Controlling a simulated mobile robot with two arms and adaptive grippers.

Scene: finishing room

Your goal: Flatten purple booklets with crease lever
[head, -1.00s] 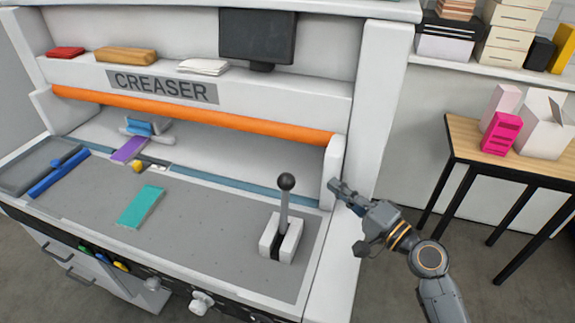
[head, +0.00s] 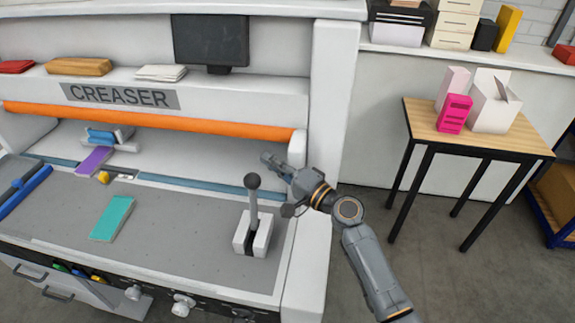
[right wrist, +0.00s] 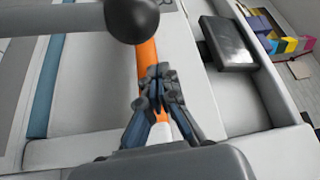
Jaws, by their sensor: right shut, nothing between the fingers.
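The crease lever (head: 252,205) stands upright in its white slotted base on the right of the creaser bed, with a dark ball knob on top. A purple booklet (head: 94,160) lies at the back left of the bed, by the blue and grey clamp piece. My right gripper (head: 268,160) is shut and empty, just behind and right of the knob and apart from it. In the right wrist view its closed fingers (right wrist: 158,85) show below the lever's dark knob (right wrist: 131,18). My left gripper is not in view.
A teal booklet (head: 112,217) lies on the grey bed (head: 180,220). An orange bar (head: 150,122) spans the machine above the bed. A wooden table (head: 480,137) with pink and white boxes stands at the right. The floor between them is clear.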

